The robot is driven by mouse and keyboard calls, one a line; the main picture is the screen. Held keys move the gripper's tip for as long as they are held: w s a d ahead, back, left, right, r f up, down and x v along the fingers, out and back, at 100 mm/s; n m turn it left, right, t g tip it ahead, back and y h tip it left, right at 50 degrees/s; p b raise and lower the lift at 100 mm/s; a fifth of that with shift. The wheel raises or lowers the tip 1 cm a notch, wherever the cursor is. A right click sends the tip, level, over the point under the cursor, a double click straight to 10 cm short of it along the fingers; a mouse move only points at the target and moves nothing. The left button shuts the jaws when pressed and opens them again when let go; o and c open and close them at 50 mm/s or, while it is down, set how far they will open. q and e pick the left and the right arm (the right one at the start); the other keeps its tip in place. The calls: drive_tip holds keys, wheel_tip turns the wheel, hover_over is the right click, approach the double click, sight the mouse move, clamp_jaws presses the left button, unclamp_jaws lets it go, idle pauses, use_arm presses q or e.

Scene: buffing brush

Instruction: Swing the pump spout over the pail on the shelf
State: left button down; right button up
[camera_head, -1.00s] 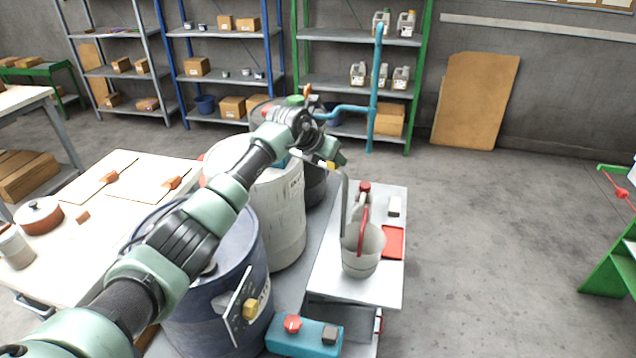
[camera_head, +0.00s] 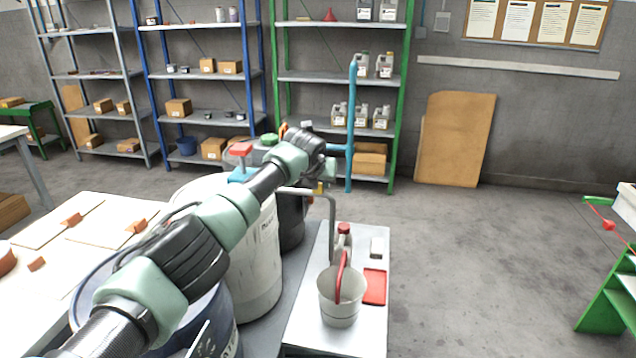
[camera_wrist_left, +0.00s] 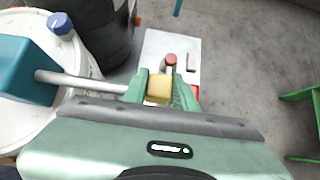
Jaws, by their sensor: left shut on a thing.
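The pump's teal body (camera_wrist_left: 25,70) is at left in the wrist view, with a grey pipe running from it to my gripper. In the head view the grey spout (camera_head: 332,222) bends downward near my left gripper (camera_head: 324,178). My gripper is shut on a yellow block (camera_wrist_left: 158,88) on the spout pipe. The grey pail (camera_head: 341,307) with a raised red handle (camera_head: 341,272) stands on the white shelf (camera_head: 305,325). The spout's lower end shows near the pail's far rim; I cannot tell whether it is over the opening. My right gripper is out of view.
A pale drum (camera_head: 258,255) and a dark drum (camera_head: 291,222) stand left of the shelf. A red tray (camera_head: 374,287), a light block (camera_head: 377,248) and a red-capped item (camera_head: 344,229) are on the shelf.

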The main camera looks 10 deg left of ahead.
use_arm(q)
drive_tip(key=shift+w+r, duration=0.1)
drive_tip(key=shift+r, duration=0.15)
drive_tip(key=c, duration=1.2)
unclamp_jaws()
drive_tip(key=shift+o, duration=0.4)
drive_tip(key=shift+w+f, duration=0.15)
drive_tip(key=shift+f, duration=0.1)
drive_tip(key=b+v, duration=0.1)
drive_tip(key=v, duration=0.6)
drive_tip(key=shift+s+r+b, duration=0.3)
drive_tip(key=shift+r+b, duration=0.05)
